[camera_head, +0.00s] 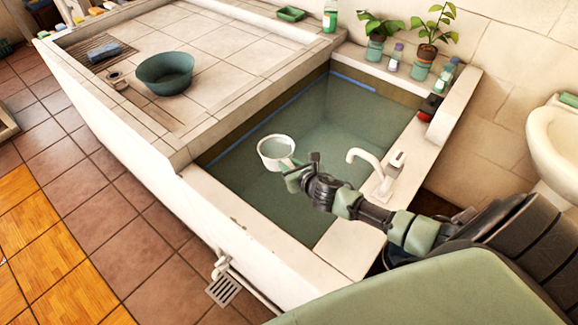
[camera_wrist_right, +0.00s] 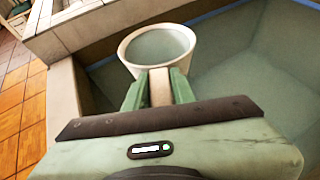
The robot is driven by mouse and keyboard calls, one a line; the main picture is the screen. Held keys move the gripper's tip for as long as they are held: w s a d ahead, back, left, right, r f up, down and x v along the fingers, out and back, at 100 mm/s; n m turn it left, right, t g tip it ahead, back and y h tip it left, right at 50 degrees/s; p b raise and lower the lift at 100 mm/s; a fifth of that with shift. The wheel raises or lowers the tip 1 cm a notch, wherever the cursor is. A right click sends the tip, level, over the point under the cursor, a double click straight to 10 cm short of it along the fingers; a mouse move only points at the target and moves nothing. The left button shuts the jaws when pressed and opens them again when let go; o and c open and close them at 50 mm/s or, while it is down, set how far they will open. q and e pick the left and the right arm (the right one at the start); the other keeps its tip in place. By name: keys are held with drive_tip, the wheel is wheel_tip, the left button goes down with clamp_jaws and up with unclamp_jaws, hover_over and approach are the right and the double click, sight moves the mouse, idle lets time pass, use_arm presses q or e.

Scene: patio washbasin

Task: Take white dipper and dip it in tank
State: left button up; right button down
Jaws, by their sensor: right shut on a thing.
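The white dipper (camera_head: 275,152) is a round cup with a short handle, seen over the tank in the head view. My right gripper (camera_head: 291,172) is shut on its handle. In the right wrist view the dipper (camera_wrist_right: 157,50) stands past the fingers, and my right gripper (camera_wrist_right: 158,88) clamps the pale handle between two green fingers. The dipper looks roughly upright, with a grey-green inside; I cannot tell whether it holds water. The tank (camera_head: 348,262) is a rectangular basin with a pale rim and green inside. I cannot tell whether the dipper touches water. My left gripper is not in view.
A white faucet (camera_head: 370,160) stands on the tank's right rim, close to my right arm. A green bowl (camera_head: 165,73) sits on the tiled counter at left. Potted plants (camera_head: 426,50) and bottles (camera_head: 395,57) line the back ledge. A white washbasin (camera_head: 553,140) is at far right.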

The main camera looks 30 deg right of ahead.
wheel_tip(320, 180, up, 13)
drive_tip(key=t+p, duration=0.1)
drive_tip(key=p, duration=0.8)
